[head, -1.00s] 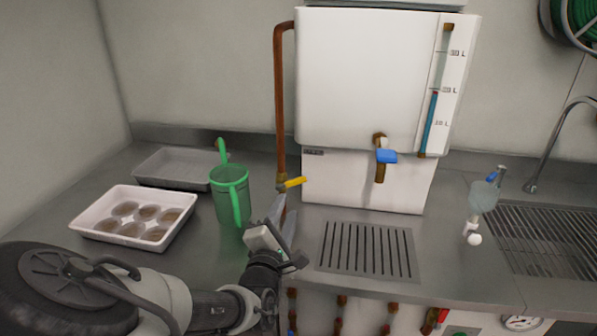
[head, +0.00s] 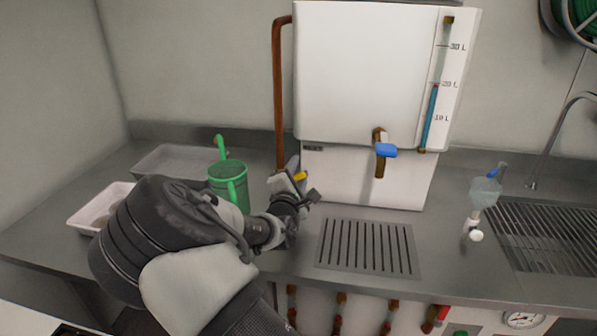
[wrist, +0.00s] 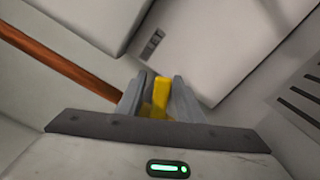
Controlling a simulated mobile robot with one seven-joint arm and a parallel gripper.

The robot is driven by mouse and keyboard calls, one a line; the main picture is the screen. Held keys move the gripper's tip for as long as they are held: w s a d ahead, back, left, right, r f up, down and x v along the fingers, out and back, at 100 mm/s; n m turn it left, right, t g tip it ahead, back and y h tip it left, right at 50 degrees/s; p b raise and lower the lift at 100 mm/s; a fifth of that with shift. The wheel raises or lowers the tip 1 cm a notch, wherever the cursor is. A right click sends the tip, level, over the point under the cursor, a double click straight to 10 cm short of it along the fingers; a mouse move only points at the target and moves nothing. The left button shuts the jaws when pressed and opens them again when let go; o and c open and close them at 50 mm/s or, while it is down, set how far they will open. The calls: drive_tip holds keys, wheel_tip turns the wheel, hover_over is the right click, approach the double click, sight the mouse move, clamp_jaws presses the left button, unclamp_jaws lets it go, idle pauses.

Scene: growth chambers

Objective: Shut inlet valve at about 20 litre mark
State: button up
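The white water tank (head: 345,75) has a sight tube (head: 431,115) whose blue column tops out at about the 20 L mark. The copper inlet pipe (head: 279,95) runs down its left side. The inlet valve's yellow handle (head: 300,176) sits low on that pipe, pointing right across it. My gripper (head: 297,172) is at the handle. In the wrist view, the yellow handle (wrist: 161,92) stands between the two grey fingers of my gripper (wrist: 161,88), with narrow gaps seeming to show beside it. The valve body is mostly hidden by my gripper.
A blue-handled outlet tap (head: 385,151) is on the tank's front, above a drain grate (head: 368,247). A green watering can (head: 229,183) stands close left of my gripper. Trays lie further left; a sprayer bottle (head: 485,193) and sink are at right.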

drive_tip(key=shift+w, duration=0.15)
drive_tip(key=shift+c, duration=0.3)
clamp_jaws()
